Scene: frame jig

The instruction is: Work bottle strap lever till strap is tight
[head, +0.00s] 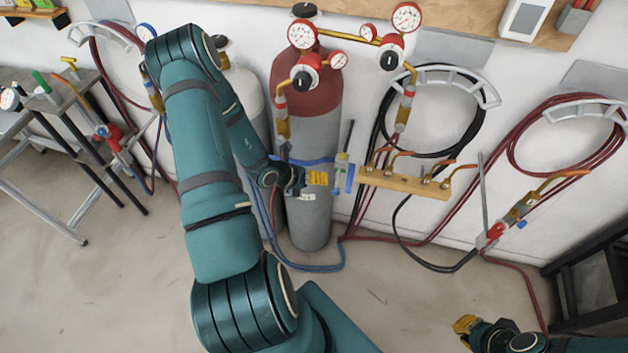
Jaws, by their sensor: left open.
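A gas bottle (318,132) with a dark red top and grey body stands upright against the wall. A blue strap (312,161) runs across its front at mid-height. A buckle with blue and pale parts (343,173) sits at the bottle's right side. A thin dark lever (350,136) points up from it. My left gripper (322,178) is in front of the bottle, just left of the buckle, with its yellow fingertips toward it. It is open; I cannot tell whether it touches anything. My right gripper (465,326) is low at the right, far from the bottle.
A grey bottle (246,92) stands behind my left arm. Gauges (302,34) and brass valves sit above the red bottle. A wooden torch rack (405,184), coiled hoses (448,150) and a hanging torch (510,218) are to the right. A metal bench (45,125) is at left. Floor in front is mostly clear.

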